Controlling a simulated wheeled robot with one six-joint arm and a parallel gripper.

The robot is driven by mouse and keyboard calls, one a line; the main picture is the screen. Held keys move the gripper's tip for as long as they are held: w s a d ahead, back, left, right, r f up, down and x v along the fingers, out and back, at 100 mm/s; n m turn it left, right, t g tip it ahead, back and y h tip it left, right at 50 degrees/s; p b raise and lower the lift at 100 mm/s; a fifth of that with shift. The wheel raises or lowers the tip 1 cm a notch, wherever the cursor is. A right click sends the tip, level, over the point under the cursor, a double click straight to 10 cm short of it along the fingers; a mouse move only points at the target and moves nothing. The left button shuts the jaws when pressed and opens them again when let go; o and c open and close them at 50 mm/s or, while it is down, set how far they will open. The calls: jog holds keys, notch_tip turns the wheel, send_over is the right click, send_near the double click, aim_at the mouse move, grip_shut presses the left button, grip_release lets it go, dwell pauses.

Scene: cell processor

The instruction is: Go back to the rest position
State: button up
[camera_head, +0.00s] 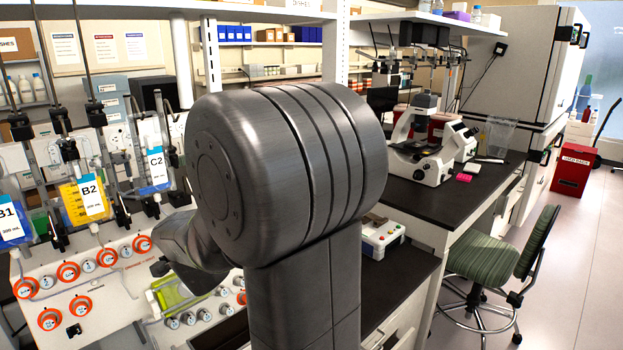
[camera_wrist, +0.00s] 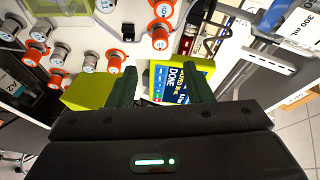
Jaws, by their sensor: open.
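My gripper (camera_wrist: 163,82) is open in the wrist view, its two dark green fingers apart with nothing held between them. Beyond the fingers is the white cell processor panel with a small screen (camera_wrist: 182,78) that reads "DONE". In the head view my grey arm fills the middle and hides the gripper. The processor panel (camera_head: 100,301) with its orange-ringed knobs is at the lower left. A yellow-green part (camera_head: 178,295) sits on the panel beside the arm.
Bags labelled B1 (camera_head: 10,226), B2 (camera_head: 76,206) and C2 (camera_head: 150,172) hang above the panel. A microscope (camera_head: 420,150) stands on the dark bench to the right. A green chair (camera_head: 488,252) and a red bin (camera_head: 573,170) are on the floor, which is otherwise open at right.

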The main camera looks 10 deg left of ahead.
jog(key=x, duration=1.1)
jog(key=shift+w, duration=0.15)
jog(key=shift+a+r, duration=0.1)
jog(key=v, duration=1.4)
jog(key=w+a+f+n+y+b, duration=0.2)
jog(key=w+n+b, duration=0.3)
jog(key=b, duration=0.3)
jog(key=w+a+f+n+y+b, duration=0.2)
jog(key=w+n+b, duration=0.4)
jog(key=b, duration=0.3)
jog(key=shift+w+a+f+n+t+y, duration=0.3)
jog(key=shift+w+a+f+t+y, duration=0.15)
jog(key=shift+w+f, duration=0.25)
jog(key=shift+n+g+y+b, duration=0.25)
jog(key=shift+n+b, duration=0.05)
jog(key=shift+n, duration=0.5)
